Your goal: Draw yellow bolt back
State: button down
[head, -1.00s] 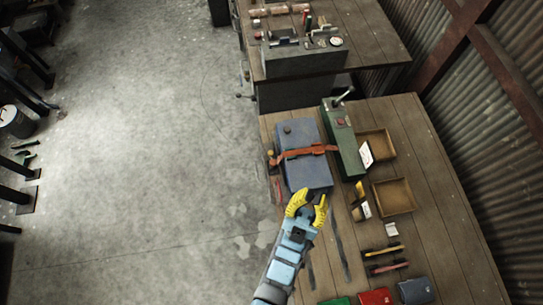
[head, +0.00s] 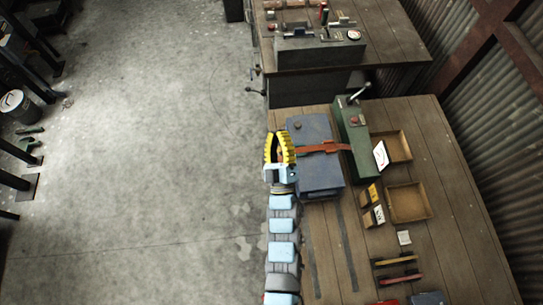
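My gripper (head: 279,137), with yellow fingers, is at the left side of a blue-grey box (head: 316,178) on the wooden bench. The fingers stand close together with a narrow gap, and I cannot tell whether they are closed on anything. The yellow bolt cannot be made out; the fingers cover the left end of the orange bar (head: 322,148) that crosses the box top.
A green box (head: 352,135) with a lever and red button stands right of the blue-grey box. Two open wooden trays (head: 407,216) lie further right. Red and yellow handled tools (head: 397,270) lie at the front. Another bench (head: 395,45) is behind. Open floor is to the left.

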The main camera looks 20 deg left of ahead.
jog(key=w+a+f+n+g+h+b, duration=0.15)
jog(key=a+f+n+g+b, duration=0.35)
jog(key=f, duration=0.7)
jog(key=w+a+f+n+g+h+b, duration=0.1)
jog(key=a+f+n+g+h+b, duration=0.25)
jog(key=a+f+n, duration=0.6)
jog(key=s+d+f+n+h+b, duration=0.4)
jog(key=d+f+h+b, duration=0.1)
jog(key=f+h+b, duration=0.3)
jog(key=shift+d+f+g+h+b, duration=0.15)
jog(key=shift+f+g+h+b, duration=0.3)
jog(key=shift+f+b, duration=0.35)
